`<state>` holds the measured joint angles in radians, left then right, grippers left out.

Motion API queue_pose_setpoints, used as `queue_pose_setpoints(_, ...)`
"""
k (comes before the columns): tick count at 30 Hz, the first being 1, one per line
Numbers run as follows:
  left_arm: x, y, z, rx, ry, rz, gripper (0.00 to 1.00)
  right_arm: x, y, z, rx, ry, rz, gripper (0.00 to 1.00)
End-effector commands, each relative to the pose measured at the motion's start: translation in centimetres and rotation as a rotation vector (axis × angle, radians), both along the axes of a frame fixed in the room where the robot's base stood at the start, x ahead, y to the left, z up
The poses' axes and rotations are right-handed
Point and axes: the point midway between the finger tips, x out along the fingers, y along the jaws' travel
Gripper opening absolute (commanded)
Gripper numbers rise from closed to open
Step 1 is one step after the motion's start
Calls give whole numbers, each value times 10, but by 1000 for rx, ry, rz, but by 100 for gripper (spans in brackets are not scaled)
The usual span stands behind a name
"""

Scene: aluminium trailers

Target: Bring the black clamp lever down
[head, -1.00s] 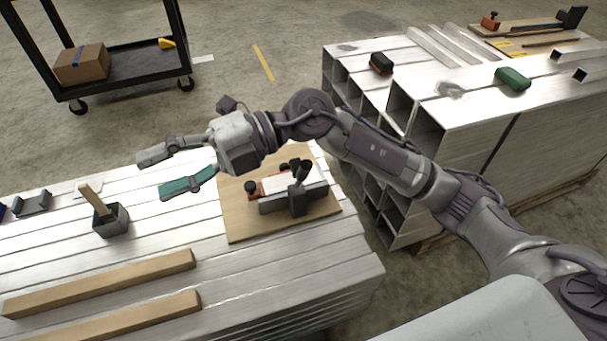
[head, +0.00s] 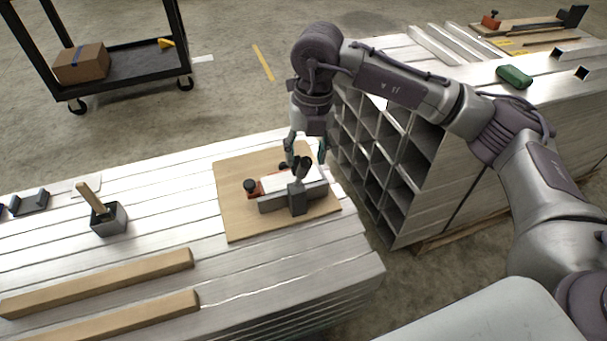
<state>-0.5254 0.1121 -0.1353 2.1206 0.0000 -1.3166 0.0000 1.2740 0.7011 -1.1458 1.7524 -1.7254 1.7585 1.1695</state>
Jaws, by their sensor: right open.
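The black clamp lever (head: 303,163) stands raised on a toggle clamp fixture (head: 298,200), which has a grey block and a red part with a black knob (head: 251,187). The fixture sits on a wooden board (head: 233,216) on the near aluminium stack. My right gripper (head: 306,155) points down over the fixture, open, with its fingers to either side of the lever's top. Whether a finger touches the lever I cannot tell. My left gripper is out of view.
A grey box with a wooden-handled tool (head: 109,220) and two wooden bars (head: 100,284) lie on the same stack. Another stack of square tubes (head: 405,195) stands at right, with a green case (head: 514,77) on top. A black cart (head: 130,62) stands behind.

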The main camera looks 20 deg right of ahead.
Motion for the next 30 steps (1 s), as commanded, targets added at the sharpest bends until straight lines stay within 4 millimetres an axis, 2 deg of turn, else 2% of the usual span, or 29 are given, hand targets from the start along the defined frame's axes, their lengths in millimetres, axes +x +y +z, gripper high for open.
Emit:
queue_pose_setpoints(1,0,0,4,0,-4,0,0,-1,1,-13,0,3,0,52)
queue_pose_setpoints(3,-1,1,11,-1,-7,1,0,0,2,-26,1,3,0,52)
queue_pose_setpoints(9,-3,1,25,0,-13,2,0,0,4,-52,0,2,1,52)
queue_pose_setpoints(14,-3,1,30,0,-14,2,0,1,5,-60,2,-1,2,52)
queue_pose_setpoints(22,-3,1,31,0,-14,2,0,1,5,-61,2,-1,2,52)
queue_pose_setpoints(30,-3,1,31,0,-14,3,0,1,5,-60,2,-1,2,7)
